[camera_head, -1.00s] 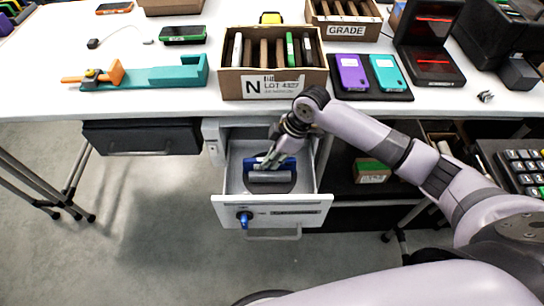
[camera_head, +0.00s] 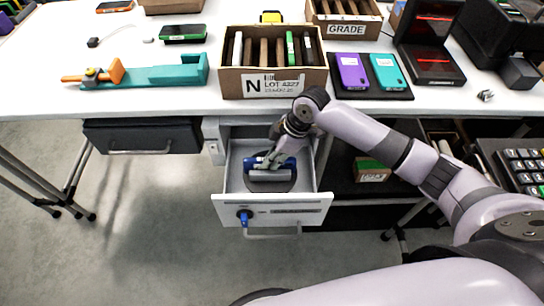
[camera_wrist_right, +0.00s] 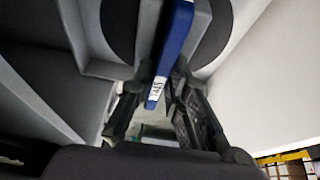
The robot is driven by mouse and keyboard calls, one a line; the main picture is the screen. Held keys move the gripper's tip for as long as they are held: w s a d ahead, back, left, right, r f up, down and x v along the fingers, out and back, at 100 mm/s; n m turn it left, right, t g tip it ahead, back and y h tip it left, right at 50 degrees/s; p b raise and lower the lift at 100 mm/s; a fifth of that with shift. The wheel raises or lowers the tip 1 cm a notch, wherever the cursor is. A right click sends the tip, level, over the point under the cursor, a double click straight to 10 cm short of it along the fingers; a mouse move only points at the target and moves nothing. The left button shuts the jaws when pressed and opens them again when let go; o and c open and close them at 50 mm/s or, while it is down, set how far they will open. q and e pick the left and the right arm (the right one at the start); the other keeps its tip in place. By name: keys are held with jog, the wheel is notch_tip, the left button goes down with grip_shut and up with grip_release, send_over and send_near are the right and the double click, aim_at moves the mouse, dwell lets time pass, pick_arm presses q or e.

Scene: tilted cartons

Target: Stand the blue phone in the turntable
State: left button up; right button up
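The blue phone (camera_head: 251,163) stands on its long edge in the grey slot of the turntable, a dark round disc (camera_head: 272,187) inside the open drawer. The right wrist view shows the phone (camera_wrist_right: 175,50) as a thin blue edge with a white label near its end. My right gripper (camera_head: 274,160) reaches down into the drawer at the phone. In the right wrist view its fingers (camera_wrist_right: 158,100) are apart on either side of the phone's end, with a gap on the left side. My left gripper is not in view.
The pulled-out drawer (camera_head: 284,211) has a blue key in its front, and its walls stand close around my gripper. The table above holds a carton marked N (camera_head: 272,85), a teal fixture (camera_head: 150,76) and a dark pad with two phones (camera_head: 371,92).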

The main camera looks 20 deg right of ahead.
jog(key=o, duration=0.4)
jog(key=v, duration=1.2)
jog(key=shift+r, duration=0.1)
notch_tip(320, 180, up, 7)
jog(key=p, duration=0.8)
jog(key=shift+p, duration=0.4)
